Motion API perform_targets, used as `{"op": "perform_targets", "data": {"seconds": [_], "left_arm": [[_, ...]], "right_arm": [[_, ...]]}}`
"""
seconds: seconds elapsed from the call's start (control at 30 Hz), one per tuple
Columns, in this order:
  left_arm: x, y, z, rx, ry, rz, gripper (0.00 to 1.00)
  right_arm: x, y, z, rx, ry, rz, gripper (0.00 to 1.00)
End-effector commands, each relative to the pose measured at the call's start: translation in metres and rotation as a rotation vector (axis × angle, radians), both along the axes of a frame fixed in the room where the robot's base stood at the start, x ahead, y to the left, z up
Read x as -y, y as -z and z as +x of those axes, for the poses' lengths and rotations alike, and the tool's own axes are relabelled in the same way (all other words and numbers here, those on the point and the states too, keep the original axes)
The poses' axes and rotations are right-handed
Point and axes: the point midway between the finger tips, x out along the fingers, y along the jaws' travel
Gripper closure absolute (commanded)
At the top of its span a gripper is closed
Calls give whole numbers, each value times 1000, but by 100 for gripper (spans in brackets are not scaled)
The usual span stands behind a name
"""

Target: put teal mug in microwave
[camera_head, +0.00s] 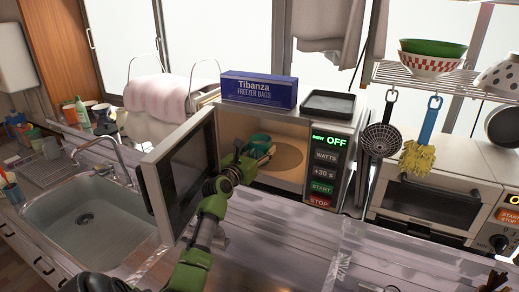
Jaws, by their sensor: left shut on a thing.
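The microwave (289,121) stands in the middle with its door (180,165) swung open to the left. Its control panel (325,170) reads OFF. The teal mug (260,142) is inside the microwave opening, above or on the left part of the round turntable (287,158); I cannot tell whether it touches. My left gripper (246,163) reaches into the opening and is shut on the mug. The gripper and arm hide part of the mug and cavity. My right gripper is not in view.
A blue freezer bag box (259,90) and a black tray (328,104) sit on top of the microwave. A sink (85,218) is at left, a toaster oven (425,205) at right. The counter (275,235) in front is mostly clear.

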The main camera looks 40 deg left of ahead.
Motion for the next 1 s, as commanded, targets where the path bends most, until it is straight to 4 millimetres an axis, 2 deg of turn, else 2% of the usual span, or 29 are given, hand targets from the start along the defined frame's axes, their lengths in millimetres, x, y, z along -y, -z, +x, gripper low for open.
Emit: {"op": "perform_targets", "data": {"seconds": [0.13,0.17,0.2,0.67,0.77,1.0], "left_arm": [[0,0,0,5,-1,1,85],[0,2,0,0,0,0,40],[0,2,0,0,0,0,31],[2,0,-5,1,1,-1,31],[6,1,-16,1,1,-1,31],[20,2,-61,0,-1,0,31]], "right_arm": [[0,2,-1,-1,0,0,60],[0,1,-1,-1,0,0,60],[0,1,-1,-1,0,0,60],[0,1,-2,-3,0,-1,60],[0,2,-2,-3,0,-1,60],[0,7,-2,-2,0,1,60]]}}
